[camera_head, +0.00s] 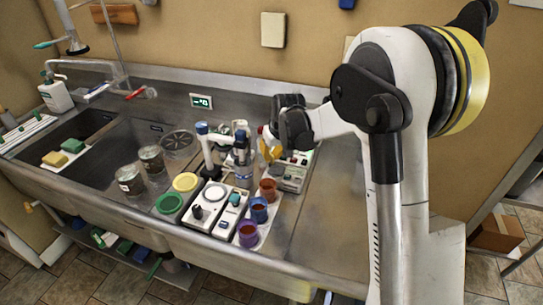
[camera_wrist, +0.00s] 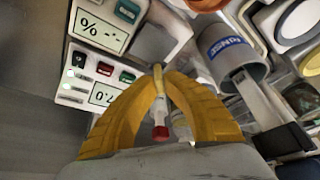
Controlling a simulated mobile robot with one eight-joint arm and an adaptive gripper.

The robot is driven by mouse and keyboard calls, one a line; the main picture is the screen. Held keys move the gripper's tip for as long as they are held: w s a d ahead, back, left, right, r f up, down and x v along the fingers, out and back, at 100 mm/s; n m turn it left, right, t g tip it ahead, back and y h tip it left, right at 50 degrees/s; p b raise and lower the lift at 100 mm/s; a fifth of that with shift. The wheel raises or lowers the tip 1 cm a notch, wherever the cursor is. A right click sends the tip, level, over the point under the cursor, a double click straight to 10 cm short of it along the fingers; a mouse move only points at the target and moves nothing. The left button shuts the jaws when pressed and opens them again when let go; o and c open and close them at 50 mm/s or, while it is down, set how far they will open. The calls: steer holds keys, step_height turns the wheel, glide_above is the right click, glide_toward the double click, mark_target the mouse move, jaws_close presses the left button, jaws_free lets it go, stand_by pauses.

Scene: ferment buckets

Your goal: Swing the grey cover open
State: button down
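A flat grey plate (camera_wrist: 168,42), which looks like the grey cover, lies just beyond my fingertips in the wrist view, beside a white instrument. I cannot tell its hinge or whether it is raised. My gripper (camera_wrist: 162,76) has yellow fingers that arch together, with the tips meeting or almost meeting close to the plate's near edge. I cannot tell if they touch it.
White instruments with displays (camera_wrist: 98,32) stand left of my fingers. A grey labelled cylinder (camera_wrist: 232,55) is close on the right. Red, blue and purple cups (camera_head: 258,211) stand in front. Clear metal counter (camera_head: 325,215) lies to the right; the sink (camera_head: 60,145) is left.

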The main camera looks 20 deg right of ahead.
steer(key=shift+m, duration=0.3)
steer(key=m+h, duration=0.1)
steer(key=m, duration=0.3)
steer(key=shift+h, duration=0.4)
steer(key=shift+m+g+h, duration=0.4)
steer(key=shift+m+h, duration=0.3)
steer(key=shift+m, duration=1.3)
steer(key=c, duration=1.5)
jaws_free()
steer(key=v, duration=1.2)
